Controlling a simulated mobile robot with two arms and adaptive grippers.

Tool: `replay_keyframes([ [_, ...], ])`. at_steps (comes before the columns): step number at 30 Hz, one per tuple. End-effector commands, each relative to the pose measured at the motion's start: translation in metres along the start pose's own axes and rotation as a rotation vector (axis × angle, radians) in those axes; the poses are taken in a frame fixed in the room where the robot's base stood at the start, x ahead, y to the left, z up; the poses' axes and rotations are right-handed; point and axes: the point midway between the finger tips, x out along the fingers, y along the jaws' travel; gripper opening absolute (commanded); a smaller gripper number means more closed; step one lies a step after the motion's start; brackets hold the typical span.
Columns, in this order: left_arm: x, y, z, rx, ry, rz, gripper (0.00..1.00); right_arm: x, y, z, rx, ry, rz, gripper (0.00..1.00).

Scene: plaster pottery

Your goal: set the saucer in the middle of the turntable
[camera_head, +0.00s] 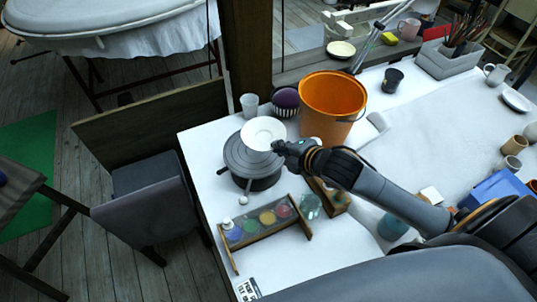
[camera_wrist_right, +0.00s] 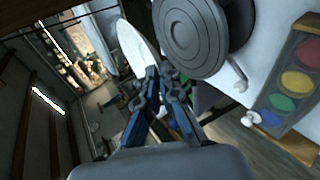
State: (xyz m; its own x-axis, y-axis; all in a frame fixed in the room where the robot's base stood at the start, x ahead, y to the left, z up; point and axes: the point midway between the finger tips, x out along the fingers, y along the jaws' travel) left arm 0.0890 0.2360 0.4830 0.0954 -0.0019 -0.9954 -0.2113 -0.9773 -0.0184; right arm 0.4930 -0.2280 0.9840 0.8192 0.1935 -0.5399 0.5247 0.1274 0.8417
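The white saucer (camera_head: 262,133) shows in front of the far part of the grey turntable (camera_head: 236,165) in the head view. My right gripper (camera_head: 281,148) is at the saucer's near right edge. In the right wrist view, the fingertips of my right gripper (camera_wrist_right: 155,75) are closed on the rim of the saucer (camera_wrist_right: 133,46), which shows as a thin tilted ellipse. The turntable (camera_wrist_right: 188,38) shows beside it with its round ringed top bare. The saucer appears held above the turntable, apart from it. My left gripper is not in view.
An orange bucket (camera_head: 331,105), a purple-striped bowl (camera_head: 286,100) and a white cup (camera_head: 249,104) stand behind the turntable. A rack of coloured paints (camera_head: 262,225) lies in front, with a glass jar (camera_head: 310,206) beside it. The table's left edge is close to the turntable.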

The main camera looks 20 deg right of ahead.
Motion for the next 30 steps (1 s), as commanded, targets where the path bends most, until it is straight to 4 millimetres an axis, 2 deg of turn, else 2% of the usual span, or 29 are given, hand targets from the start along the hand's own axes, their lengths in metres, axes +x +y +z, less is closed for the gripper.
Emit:
replay_keyframes([
  [3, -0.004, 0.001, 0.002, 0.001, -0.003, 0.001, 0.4, 0.029, -0.01, -0.002, 0.005, -0.002, -0.003, 0.0],
  [9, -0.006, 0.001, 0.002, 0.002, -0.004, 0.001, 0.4, 0.055, -0.019, -0.004, 0.002, -0.001, -0.001, 0.0],
  [14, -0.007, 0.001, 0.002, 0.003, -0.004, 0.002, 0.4, 0.067, -0.024, -0.006, 0.001, -0.001, -0.003, 0.0],
  [21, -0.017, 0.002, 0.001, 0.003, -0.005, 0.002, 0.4, 0.081, -0.048, -0.006, 0.0, -0.001, -0.002, 0.0],
  [30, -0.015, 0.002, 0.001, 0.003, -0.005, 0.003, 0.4, 0.083, -0.05, -0.006, -0.002, -0.001, -0.002, 0.0],
])
